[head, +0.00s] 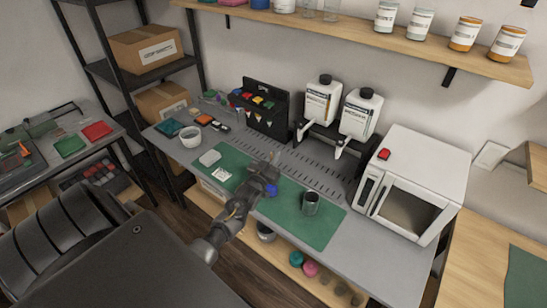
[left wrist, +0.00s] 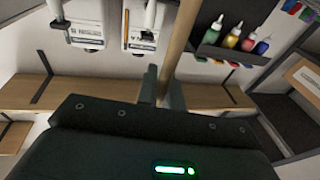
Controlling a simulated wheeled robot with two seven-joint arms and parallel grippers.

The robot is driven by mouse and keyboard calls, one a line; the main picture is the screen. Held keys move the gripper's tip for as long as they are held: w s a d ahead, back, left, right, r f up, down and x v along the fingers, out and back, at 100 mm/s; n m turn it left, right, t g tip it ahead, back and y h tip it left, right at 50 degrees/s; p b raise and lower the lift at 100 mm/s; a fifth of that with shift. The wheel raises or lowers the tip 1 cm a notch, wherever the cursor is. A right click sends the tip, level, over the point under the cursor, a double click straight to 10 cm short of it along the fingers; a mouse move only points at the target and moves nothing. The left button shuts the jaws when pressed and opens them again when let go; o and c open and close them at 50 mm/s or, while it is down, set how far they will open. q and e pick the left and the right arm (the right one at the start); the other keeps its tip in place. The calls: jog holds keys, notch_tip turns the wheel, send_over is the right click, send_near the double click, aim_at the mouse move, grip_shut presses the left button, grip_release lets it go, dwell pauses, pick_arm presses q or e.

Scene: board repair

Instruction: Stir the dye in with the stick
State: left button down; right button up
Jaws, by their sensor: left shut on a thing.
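My left gripper (head: 268,170) is over the green mat (head: 320,236) in the head view. In the left wrist view its two fingers (left wrist: 162,88) are shut on a pale wooden stick (left wrist: 181,40), which runs up and away from them. A grey, see-through-looking cup (head: 310,204) stands on the mat to the right of the gripper, apart from it. I cannot tell what is inside the cup. A small blue thing (head: 271,190) shows right beside the gripper, partly hidden by it. My right gripper is not in view.
A black rack (head: 280,122) with coloured dye bottles (left wrist: 232,39) stands behind the mat. Two white pump bottles (head: 320,103) are on a stand to its right. A white microwave-like box (head: 440,165) fills the right end. The mat's right part is clear.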

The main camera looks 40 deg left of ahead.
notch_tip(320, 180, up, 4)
jog(key=p, duration=0.4)
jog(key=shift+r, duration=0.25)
